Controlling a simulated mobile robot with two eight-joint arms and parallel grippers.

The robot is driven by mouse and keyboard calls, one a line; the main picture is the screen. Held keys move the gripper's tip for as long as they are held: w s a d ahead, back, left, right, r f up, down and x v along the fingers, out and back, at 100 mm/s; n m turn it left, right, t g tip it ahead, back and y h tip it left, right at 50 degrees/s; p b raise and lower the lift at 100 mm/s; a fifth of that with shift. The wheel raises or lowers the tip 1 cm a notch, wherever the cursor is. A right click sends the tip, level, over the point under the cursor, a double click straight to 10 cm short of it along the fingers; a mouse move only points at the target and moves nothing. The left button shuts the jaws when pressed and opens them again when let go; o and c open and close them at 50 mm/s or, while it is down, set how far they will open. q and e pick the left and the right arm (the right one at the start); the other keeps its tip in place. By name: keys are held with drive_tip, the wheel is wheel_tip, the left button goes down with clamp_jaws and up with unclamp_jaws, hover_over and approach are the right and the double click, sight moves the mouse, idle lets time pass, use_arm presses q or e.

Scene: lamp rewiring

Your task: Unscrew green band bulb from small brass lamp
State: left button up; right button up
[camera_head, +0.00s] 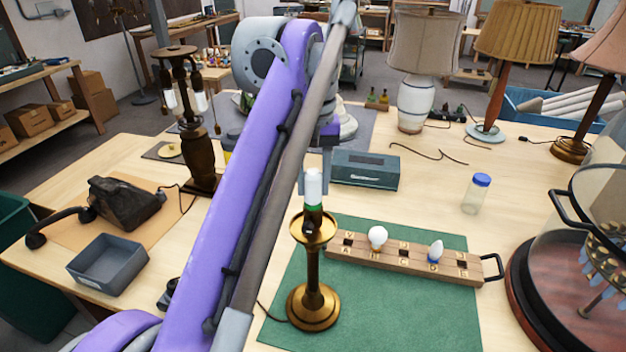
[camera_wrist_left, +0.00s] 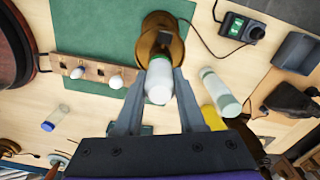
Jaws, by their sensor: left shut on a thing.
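The small brass lamp (camera_head: 313,300) stands upright on the green mat (camera_head: 400,300). The white green band bulb (camera_head: 314,188) is upright at the lamp's top, its green band just above the dark socket; I cannot tell whether its base is still in the socket. My left gripper (camera_head: 314,178) comes down from above, shut on the bulb. In the left wrist view the bulb (camera_wrist_left: 159,82) sits between the two fingers (camera_wrist_left: 158,92), with the brass lamp (camera_wrist_left: 165,30) beyond it. My right gripper is not in view.
A wooden rack (camera_head: 400,262) on the mat holds two white bulbs, with free holes. A blue-lidded jar (camera_head: 476,195), a teal box (camera_head: 365,171) and a glass-domed stand (camera_head: 560,285) are nearby. A grey tray (camera_head: 108,264) and black telephone (camera_head: 122,204) are at left. The mat's front is clear.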

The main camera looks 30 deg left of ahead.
use_arm(q)
clamp_jaws()
drive_tip(key=shift+s+r+n+p, duration=0.15)
drive_tip(key=shift+n+p, duration=0.15)
drive_tip(key=shift+n, duration=0.8)
drive_tip(key=n, duration=0.3)
drive_tip(key=shift+p, duration=0.3)
drive_tip(key=shift+n, duration=1.4)
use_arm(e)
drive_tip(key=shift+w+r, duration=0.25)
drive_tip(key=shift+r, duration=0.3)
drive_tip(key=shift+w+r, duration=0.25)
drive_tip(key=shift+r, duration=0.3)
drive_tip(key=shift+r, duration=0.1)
use_arm(q)
drive_tip(key=n+p, duration=0.1)
drive_tip(key=n, duration=0.1)
drive_tip(key=shift+n, duration=0.3)
drive_tip(key=n, duration=0.4)
drive_tip(key=shift+n, duration=0.7)
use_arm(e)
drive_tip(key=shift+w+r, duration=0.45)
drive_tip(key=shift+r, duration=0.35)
